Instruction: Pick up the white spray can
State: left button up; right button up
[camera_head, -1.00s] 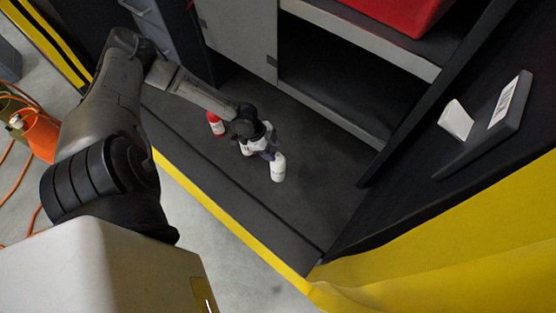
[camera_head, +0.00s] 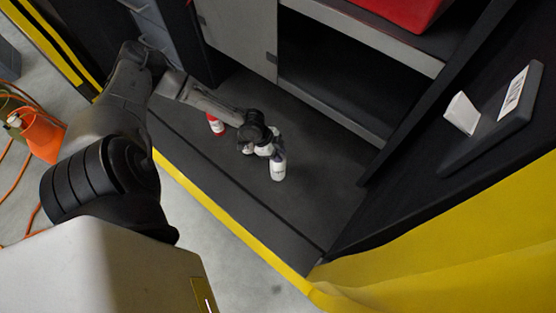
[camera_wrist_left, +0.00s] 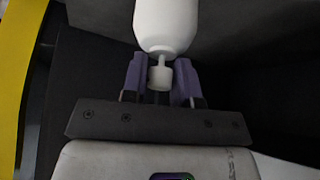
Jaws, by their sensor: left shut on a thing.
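The white spray can (camera_head: 278,172) stands on the dark shelf floor of the bay. My left gripper (camera_head: 276,155) is at its top end. In the left wrist view, the can's white body (camera_wrist_left: 166,24) runs out of the top edge, with its narrow neck and nozzle toward me. The purple fingers of my left gripper (camera_wrist_left: 160,80) lie on both sides of the nozzle and are shut on it. The can's far end is outside the wrist view. My right gripper is not in view.
A grey cabinet door (camera_head: 236,35) and a shelf with a red object (camera_head: 400,12) are behind. A dark panel with white labels (camera_head: 490,125) is at right. Yellow edging (camera_head: 230,225) borders the floor.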

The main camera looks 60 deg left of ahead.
pick_arm(q)
grip_shut()
jog(key=shift+r, duration=0.1)
